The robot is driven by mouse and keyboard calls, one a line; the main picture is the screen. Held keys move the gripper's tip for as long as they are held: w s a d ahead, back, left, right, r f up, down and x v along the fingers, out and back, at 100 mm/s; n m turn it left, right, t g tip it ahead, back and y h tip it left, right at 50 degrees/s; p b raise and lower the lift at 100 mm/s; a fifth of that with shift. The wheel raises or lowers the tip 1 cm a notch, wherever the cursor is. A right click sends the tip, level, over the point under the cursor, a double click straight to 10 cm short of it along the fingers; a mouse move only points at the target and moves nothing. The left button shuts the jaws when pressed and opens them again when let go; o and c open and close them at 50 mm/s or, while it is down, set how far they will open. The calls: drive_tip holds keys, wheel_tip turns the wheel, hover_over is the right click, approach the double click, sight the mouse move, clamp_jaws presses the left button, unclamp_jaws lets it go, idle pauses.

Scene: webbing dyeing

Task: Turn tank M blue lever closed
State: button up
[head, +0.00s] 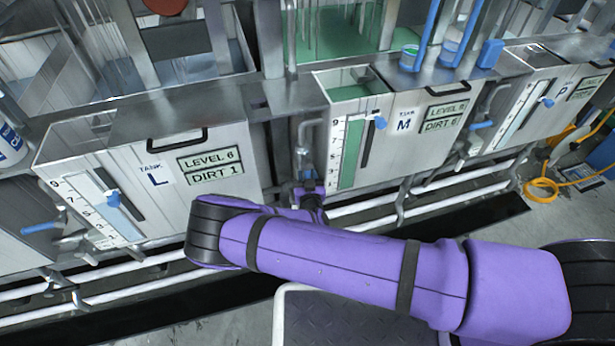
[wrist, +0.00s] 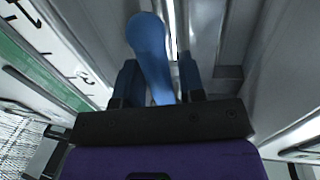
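Tank M (head: 404,150) is a grey metal tank with signs reading LEVEL and DIRT, right of the head view's middle. Its blue lever is at the tank's lower left, mostly hidden in the head view by my gripper (head: 309,182). In the wrist view the blue lever (wrist: 148,45) stands between the two dark blue fingers of my gripper (wrist: 160,82), its rounded end reaching past them.
Tank L (head: 165,205) stands to the left, with its own blue lever (head: 40,228). Tank P (head: 550,95) is on the right, with another blue lever (head: 480,125). White pipes (head: 350,206) run below the tanks. A yellow hose (head: 542,190) lies at right.

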clamp_jaws()
drive_tip(key=shift+a, duration=0.1)
drive_tip(key=s+a+r+m+g+y, duration=0.1)
drive_tip(key=a+r+m, duration=0.4)
drive_tip(key=m, duration=1)
drive_tip(key=shift+s+a+r+m+g+y, duration=0.25)
drive_tip(key=shift+s+r+m+g+y, duration=0.15)
drive_tip(key=shift+g+y, duration=0.5)
drive_tip(key=shift+r, duration=0.1)
drive_tip(key=shift+o, duration=1.5)
unclamp_jaws()
